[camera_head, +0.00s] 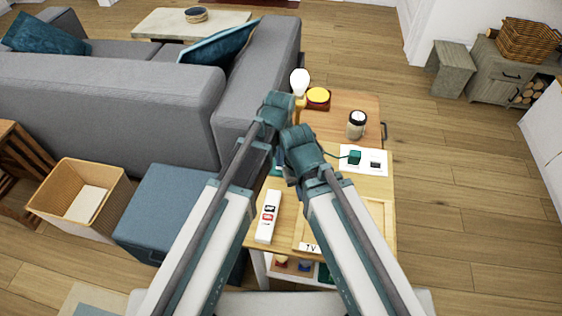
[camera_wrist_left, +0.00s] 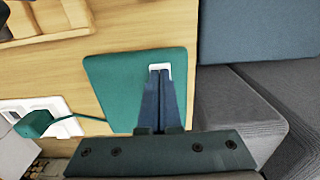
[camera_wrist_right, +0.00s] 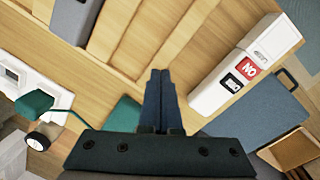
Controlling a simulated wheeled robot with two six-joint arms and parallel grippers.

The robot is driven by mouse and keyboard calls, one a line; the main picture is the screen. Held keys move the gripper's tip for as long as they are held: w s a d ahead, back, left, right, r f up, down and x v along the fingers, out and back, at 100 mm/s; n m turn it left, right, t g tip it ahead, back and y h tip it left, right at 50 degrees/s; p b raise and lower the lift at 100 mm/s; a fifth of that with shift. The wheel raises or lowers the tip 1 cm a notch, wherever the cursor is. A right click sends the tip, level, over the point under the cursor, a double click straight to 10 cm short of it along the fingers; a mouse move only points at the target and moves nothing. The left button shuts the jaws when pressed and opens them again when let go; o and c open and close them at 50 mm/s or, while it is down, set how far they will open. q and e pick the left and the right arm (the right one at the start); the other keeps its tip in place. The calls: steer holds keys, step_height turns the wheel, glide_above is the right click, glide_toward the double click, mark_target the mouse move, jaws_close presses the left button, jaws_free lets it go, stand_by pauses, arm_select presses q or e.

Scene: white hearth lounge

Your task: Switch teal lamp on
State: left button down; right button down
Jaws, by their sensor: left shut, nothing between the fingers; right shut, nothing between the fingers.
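The teal lamp base (camera_wrist_left: 115,85) lies flat on the wooden table in the left wrist view, with a small white switch (camera_wrist_left: 165,68) near its edge. My left gripper (camera_wrist_left: 160,73) is shut and empty. Its fingertips overlap the switch in that view; whether they touch it I cannot tell. The base also shows partly in the right wrist view (camera_wrist_right: 122,114), behind my gripper's mount. My right gripper (camera_wrist_right: 160,74) is shut and empty, pointing over the table beside the base. In the head view my arms hide most of the base. A white bulb (camera_head: 299,81) stands behind them.
A teal plug (camera_head: 354,157) with a cord sits on a white socket plate (camera_head: 348,168). A jar (camera_head: 357,124), a yellow-topped object (camera_head: 318,97) and a white labelled strip (camera_head: 267,216) are on the table. The grey sofa (camera_head: 110,100) and blue box (camera_head: 165,205) stand left.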

step_height(320, 180, up, 7)
steer(key=p, duration=0.6)
steer(key=shift+p, duration=0.35)
